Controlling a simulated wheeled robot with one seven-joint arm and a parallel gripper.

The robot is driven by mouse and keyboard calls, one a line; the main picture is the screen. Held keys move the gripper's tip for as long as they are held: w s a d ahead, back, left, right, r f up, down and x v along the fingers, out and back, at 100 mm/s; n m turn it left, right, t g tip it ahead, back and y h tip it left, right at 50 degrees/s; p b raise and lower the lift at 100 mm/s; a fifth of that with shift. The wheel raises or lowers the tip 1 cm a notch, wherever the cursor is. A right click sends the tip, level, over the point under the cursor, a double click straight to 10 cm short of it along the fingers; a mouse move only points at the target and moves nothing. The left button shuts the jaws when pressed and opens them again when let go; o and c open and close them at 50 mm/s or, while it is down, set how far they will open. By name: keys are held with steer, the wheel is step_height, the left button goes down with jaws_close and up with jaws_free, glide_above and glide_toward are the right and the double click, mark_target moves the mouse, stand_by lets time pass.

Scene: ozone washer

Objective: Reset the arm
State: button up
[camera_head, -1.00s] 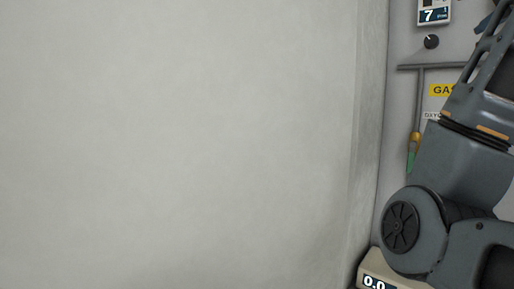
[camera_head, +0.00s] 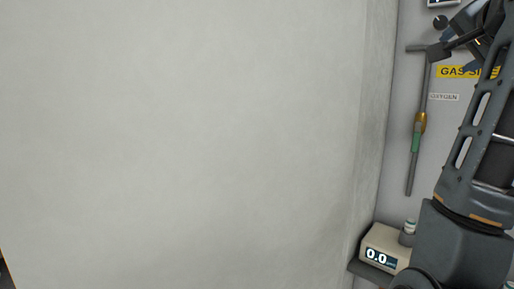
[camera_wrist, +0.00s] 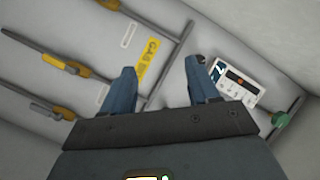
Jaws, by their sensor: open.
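My gripper (camera_wrist: 160,72) is open and empty in the wrist view, its two blue-grey fingers spread apart. Behind it is a wall with a yellow gas label (camera_wrist: 147,62) and a white control panel (camera_wrist: 235,84), which the right finger partly overlaps in the picture. In the head view my arm rises along the right edge. The wrist end is at the upper right, in front of the wall near the yellow label (camera_head: 456,72); the fingertips are hard to make out there.
A beige box reading 0.0 (camera_head: 377,256) sits on a dark ledge at lower right. A vertical pipe with brass and green fittings (camera_head: 418,124) hangs on the wall. The wrist view shows several pipes with yellow fittings (camera_wrist: 58,62). A blank pale wall (camera_head: 170,140) fills the left.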

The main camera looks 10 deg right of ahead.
steer(key=s+a+f+n+y, duration=0.1)
steer(key=a+f+n, duration=0.3)
steer(key=f, duration=1.1)
steer(key=s+a+f+n+y, duration=0.1)
steer(key=a+f+n, duration=0.25)
steer(key=f, duration=1.15)
steer(key=s+a+f+n+t+y, duration=0.1)
steer(key=s+a+f+n+y, duration=0.35)
steer(key=s+f, duration=0.9)
steer(key=s+a+f+n, duration=0.1)
steer(key=s+a, duration=0.2)
steer(key=s, duration=0.6)
steer(key=s+a+f+n+y, duration=0.1)
steer(key=s+a, duration=0.2)
steer(key=s, duration=0.6)
steer(key=s+a+f+n, duration=0.1)
steer(key=s+a+n, duration=0.1)
steer(key=s, duration=0.8)
steer(key=shift+a+f+g, duration=0.15)
steer(key=shift+a+g, duration=0.15)
steer(key=shift+a, duration=0.55)
